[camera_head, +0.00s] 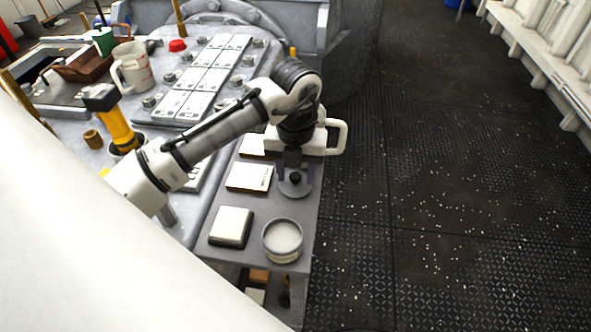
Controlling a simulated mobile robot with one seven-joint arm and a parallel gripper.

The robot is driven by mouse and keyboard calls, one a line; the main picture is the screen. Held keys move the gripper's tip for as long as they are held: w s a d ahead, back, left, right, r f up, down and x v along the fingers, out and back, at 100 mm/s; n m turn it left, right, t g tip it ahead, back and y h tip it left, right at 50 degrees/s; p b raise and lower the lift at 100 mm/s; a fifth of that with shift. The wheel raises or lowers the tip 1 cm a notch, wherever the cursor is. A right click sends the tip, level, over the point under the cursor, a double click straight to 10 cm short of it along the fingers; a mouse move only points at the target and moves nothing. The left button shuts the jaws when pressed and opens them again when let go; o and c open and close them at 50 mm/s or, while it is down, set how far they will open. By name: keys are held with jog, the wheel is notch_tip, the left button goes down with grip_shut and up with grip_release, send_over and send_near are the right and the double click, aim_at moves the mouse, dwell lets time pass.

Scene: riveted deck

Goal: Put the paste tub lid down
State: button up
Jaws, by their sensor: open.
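The paste tub lid (299,190) is a grey disc with a dark knob. It appears to lie flat on the narrow grey side table (260,205), near its right edge. My gripper (293,172) is directly above the lid, pointing down with its fingers beside the knob. The fingers are open; whether they touch the knob I cannot tell. The paste tub (283,241) is a round grey tub at the table's near end. It stands uncovered, with pale paste showing inside.
A pale block with a dark base (231,227) stands left of the tub. A flat pale tile (249,177) lies left of the lid. A large grey machine (215,25) and a white jug (131,68) are behind.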

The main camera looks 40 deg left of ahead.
aim_at(295, 176)
notch_tip(295, 176, up, 12)
jog(key=p, duration=0.1)
jog(key=shift+r, duration=0.15)
dwell(0.6)
